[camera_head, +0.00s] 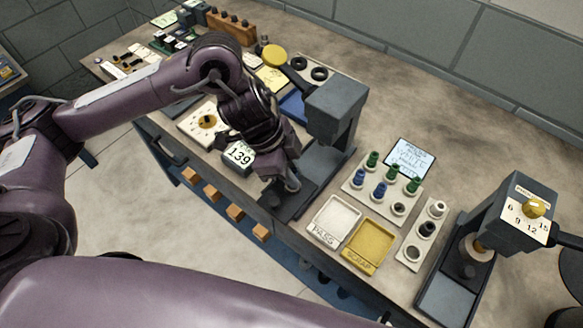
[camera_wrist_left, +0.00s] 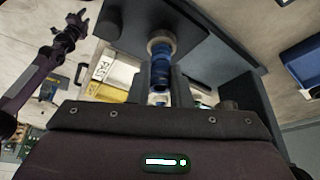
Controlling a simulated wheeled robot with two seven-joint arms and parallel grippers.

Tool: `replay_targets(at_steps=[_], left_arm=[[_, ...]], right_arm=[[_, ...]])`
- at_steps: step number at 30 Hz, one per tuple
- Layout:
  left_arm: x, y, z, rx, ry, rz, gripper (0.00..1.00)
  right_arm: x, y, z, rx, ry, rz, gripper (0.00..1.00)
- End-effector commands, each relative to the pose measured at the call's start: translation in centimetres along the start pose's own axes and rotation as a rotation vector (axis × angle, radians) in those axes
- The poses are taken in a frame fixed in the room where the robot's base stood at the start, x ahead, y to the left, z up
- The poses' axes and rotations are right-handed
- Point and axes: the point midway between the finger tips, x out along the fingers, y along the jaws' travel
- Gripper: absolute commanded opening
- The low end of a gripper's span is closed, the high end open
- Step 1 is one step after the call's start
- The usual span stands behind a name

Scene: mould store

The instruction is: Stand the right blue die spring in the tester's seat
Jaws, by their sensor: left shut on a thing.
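The right blue die spring (camera_wrist_left: 161,72) is between the fingers of my left gripper (camera_wrist_left: 160,88) in the left wrist view. A pale ring (camera_wrist_left: 161,43) lies right at the spring's far end; I cannot tell whether they touch. In the head view my left gripper (camera_head: 287,188) is low over the dark base of the tester (camera_head: 335,105), under its overhanging head. There the spring is hidden by the gripper. The spring rack (camera_head: 352,202) holds several green springs, two blue springs (camera_head: 380,190) and one empty place at its right front. My right gripper (camera_wrist_left: 78,20) shows small in the left wrist view.
A display (camera_head: 240,155) reads 139 beside my left wrist. A white PASS tray (camera_head: 322,236) and a yellow SCRAP tray (camera_head: 357,261) lie right of the tester. A second press (camera_head: 500,222) with a numbered dial stands at the right.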

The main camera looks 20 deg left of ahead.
Motion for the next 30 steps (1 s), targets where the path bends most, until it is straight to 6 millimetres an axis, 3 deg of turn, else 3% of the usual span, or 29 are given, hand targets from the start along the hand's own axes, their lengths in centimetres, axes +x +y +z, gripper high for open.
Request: replay_targets(at_steps=[30], left_arm=[[0.94,-0.04,0.39,0.000,0.000,-0.001,0.00]], right_arm=[[0.33,0.25,0.09,-0.002,-0.001,0.003,0.36]])
